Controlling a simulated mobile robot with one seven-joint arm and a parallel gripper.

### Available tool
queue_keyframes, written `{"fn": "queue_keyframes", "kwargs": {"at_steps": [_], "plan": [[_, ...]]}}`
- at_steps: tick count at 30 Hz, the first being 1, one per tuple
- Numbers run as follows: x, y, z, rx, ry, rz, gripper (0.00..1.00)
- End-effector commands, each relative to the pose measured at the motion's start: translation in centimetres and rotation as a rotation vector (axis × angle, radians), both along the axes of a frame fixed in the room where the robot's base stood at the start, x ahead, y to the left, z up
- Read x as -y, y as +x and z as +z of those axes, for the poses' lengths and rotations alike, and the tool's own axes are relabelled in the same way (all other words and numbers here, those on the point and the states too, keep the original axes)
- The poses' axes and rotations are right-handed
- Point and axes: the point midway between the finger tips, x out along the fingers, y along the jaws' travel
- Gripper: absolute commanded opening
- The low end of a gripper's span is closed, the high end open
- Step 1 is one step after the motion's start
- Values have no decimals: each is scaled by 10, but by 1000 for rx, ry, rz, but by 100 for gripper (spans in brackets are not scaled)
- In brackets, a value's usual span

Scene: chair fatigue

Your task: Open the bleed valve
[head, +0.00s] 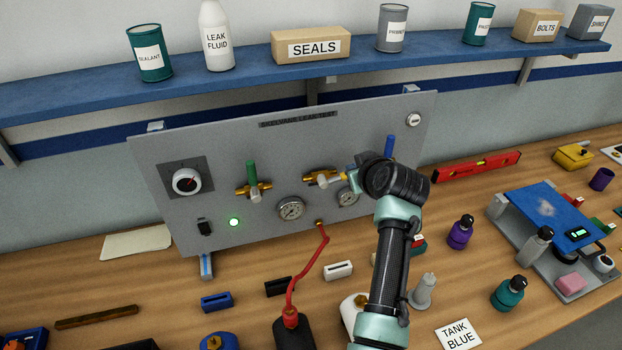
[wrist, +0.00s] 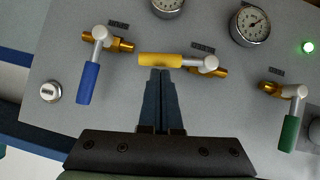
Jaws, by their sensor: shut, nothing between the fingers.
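Three lever valves are on the grey panel (head: 285,160); their small labels are unreadable, so I cannot tell which is the bleed valve. The yellow lever (wrist: 160,60) lies roughly in line with its brass body (wrist: 215,71); it also shows in the head view (head: 341,178). The blue lever (wrist: 88,83) and green lever (wrist: 289,133) stand crosswise to their brass bodies. In the head view, the green lever (head: 252,172) and blue lever (head: 389,146) point up. My gripper (wrist: 161,72) is shut and empty, its tips at the yellow lever's edge; I cannot tell whether they touch.
Two gauges (head: 291,209) (head: 347,197), a dial (head: 187,182) and a lit green lamp (head: 234,222) are on the panel. A red hose (head: 309,266) runs from it to a black bottle (head: 293,332). A blue shelf (head: 230,72) overhangs the panel. Bottles and blocks clutter the bench.

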Motion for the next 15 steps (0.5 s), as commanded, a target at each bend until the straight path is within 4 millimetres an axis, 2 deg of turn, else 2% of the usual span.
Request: {"fn": "queue_keyframes", "kwargs": {"at_steps": [4,15], "plan": [[6,2,-10,-28,89,-2,0],[9,3,-14,-66,207,-1,0]]}}
